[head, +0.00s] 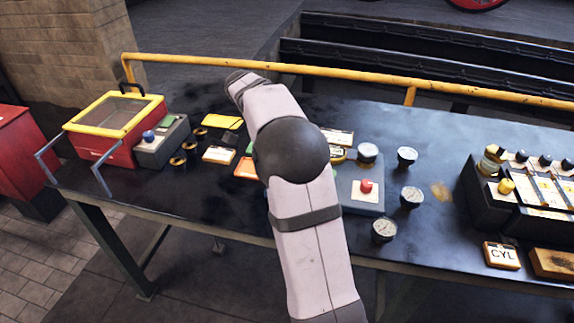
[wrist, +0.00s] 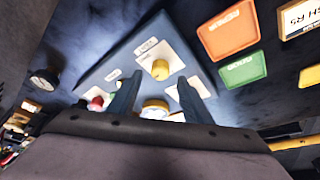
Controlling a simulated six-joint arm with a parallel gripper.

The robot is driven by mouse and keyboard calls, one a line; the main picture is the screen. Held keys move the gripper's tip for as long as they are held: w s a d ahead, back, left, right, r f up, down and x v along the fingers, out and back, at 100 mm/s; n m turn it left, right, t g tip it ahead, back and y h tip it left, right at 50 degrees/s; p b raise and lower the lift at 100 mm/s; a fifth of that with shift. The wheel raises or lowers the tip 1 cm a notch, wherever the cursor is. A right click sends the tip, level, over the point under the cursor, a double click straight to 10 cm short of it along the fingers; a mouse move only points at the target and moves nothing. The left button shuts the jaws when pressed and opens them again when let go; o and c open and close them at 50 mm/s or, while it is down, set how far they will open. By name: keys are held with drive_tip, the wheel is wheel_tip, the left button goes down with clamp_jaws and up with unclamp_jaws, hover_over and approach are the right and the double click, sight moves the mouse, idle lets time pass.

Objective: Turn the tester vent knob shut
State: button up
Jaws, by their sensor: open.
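The tester is a blue-grey box, seen in the wrist view (wrist: 120,62) and partly behind my arm in the head view (head: 360,205). A round yellow knob (wrist: 160,70) stands on a white label plate on its face; I take it for the vent knob, as the small lettering is unclear. A red knob (wrist: 97,102) also sits on the tester and shows in the head view (head: 366,187). My gripper (wrist: 160,77) is open and empty. Its fingertips appear on either side of the yellow knob, without clear contact. The head view hides my gripper.
A yellow-rimmed gauge (wrist: 155,108) sits on the tester, low between my fingers. Loose dial gauges (head: 384,230) stand on the dark bench to the right. Orange (wrist: 228,30) and green (wrist: 243,70) placards lie beside the tester. A yellow rail (head: 330,72) runs along the back.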

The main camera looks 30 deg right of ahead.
drive_tip(key=shift+v, duration=1.7)
drive_tip(key=s+a+f+n+y+p, duration=0.2)
drive_tip(key=s+a+f+n+p, duration=0.15)
drive_tip(key=s+a+n, duration=0.7)
drive_tip(key=s+a+f+n+y+p, duration=0.35)
drive_tip(key=s+a+n, duration=0.45)
drive_tip(key=s, duration=0.6)
wheel_tip(320, 180, down, 9)
drive_tip(key=b, duration=0.9)
drive_tip(key=shift+s+h, duration=0.2)
drive_tip(key=shift+h, duration=0.25)
drive_tip(key=shift+a, duration=0.15)
wheel_tip(320, 180, down, 25)
drive_tip(key=b, duration=2.5)
